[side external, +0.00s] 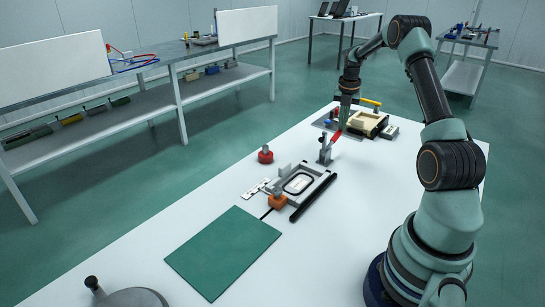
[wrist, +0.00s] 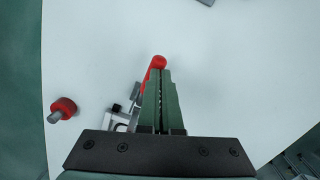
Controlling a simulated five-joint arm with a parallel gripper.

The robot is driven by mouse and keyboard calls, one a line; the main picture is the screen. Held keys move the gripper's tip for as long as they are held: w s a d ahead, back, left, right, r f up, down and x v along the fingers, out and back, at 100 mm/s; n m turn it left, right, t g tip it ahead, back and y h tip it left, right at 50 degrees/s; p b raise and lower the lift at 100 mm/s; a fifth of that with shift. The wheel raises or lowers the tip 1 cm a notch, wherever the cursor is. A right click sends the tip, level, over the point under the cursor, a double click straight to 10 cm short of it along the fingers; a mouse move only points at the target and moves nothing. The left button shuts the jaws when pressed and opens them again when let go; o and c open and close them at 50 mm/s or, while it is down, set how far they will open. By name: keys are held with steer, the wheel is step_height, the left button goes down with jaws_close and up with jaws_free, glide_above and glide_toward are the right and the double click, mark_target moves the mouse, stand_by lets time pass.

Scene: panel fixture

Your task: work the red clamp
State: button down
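The red clamp's handle (side external: 337,135) rises at a slant from its grey clamp body (side external: 325,153) at the far end of the fixture plate. My gripper (side external: 344,122) is at the upper end of this handle, pointing down. In the wrist view the handle's rounded red tip (wrist: 159,62) shows just beyond my gripper (wrist: 162,76), and its shaft runs down to the left, partly hidden behind the left finger. The two fingers are together with only a thin slit between them, and I see no handle between them. Whether they touch the handle is unclear.
A grey fixture (side external: 312,188) with an orange block (side external: 278,202) lies in front of the clamp. A red knob (side external: 265,155) stands to the left, also in the wrist view (wrist: 63,108). A beige box (side external: 366,124) sits behind. A green mat (side external: 223,252) lies nearer.

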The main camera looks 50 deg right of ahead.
steer(key=shift+s+d+r, duration=0.85)
steer(key=shift+d+r, duration=2.65)
steer(key=shift+r, duration=1.05)
steer(key=w+a+r+m+t, duration=0.1)
steer(key=w+a+r+m, duration=0.2)
steer(key=a, duration=0.5)
steer(key=w+a+r+m, duration=0.1)
steer(key=a+r+m, duration=0.2)
steer(key=a+r, duration=0.35)
steer(key=w+a+r+m+t, duration=0.1)
steer(key=w+a+r+m, duration=0.15)
steer(key=a, duration=0.65)
steer(key=s+a+f+m+t, duration=0.1)
steer(key=s+a+m, duration=0.5)
steer(key=a, duration=0.6)
steer(key=s+a+f+m+t, duration=0.2)
steer(key=s+a+m, duration=0.4)
steer(key=a, duration=0.6)
steer(key=shift+s+f+m+y, duration=0.4)
steer(key=shift+f+m, duration=0.15)
steer(key=shift+f, duration=0.25)
steer(key=c, duration=1.5)
jaws_free()
steer(key=shift+a, duration=0.1)
steer(key=shift+c, duration=0.2)
